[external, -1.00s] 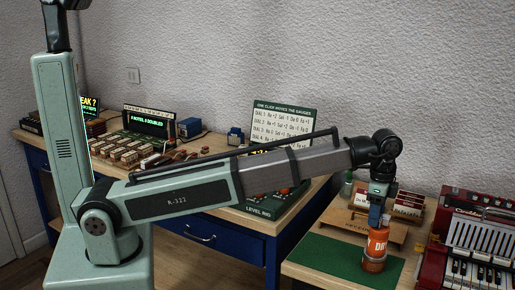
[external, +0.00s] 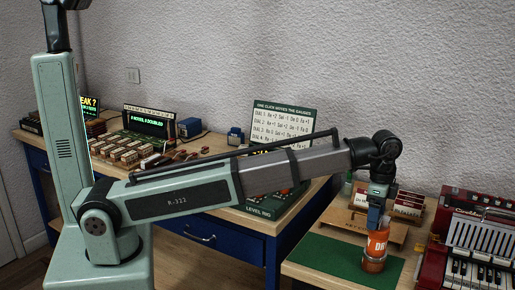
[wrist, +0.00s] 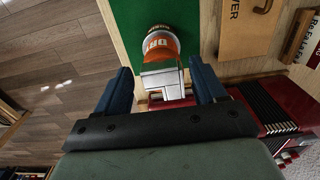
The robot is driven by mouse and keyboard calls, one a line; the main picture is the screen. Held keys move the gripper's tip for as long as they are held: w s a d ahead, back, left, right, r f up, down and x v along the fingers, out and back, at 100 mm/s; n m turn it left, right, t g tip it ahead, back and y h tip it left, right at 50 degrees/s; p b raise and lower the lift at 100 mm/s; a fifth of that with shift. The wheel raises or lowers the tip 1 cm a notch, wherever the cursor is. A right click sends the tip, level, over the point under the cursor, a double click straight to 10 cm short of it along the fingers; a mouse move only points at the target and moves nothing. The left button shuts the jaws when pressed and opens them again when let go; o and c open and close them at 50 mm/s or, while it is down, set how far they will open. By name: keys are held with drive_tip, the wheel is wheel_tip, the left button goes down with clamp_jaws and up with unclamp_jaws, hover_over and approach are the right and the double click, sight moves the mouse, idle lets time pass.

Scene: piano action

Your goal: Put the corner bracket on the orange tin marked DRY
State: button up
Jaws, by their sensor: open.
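The orange tin (external: 376,246) stands upright on the green mat (external: 325,262), with part of its white marking showing. In the wrist view the tin (wrist: 161,42) lies just beyond a pale metal corner bracket (wrist: 165,79). The bracket is between my fingers and overlaps the tin's edge in this view; it appears to be at the tin's top, but I cannot tell how fully it rests there. My gripper (wrist: 163,88) is open, with a gap showing between each blue finger and the bracket. In the external view my gripper (external: 378,214) is directly above the tin, pointing down.
A wooden rack with labelled blocks (external: 402,204) stands behind the tin. A red accordion (external: 478,235) is close on the right. A dial chart (external: 284,125) and several small devices stand on the blue bench at the left. The mat left of the tin is clear.

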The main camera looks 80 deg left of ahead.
wheel_tip(320, 180, up, 12)
idle(0.6)
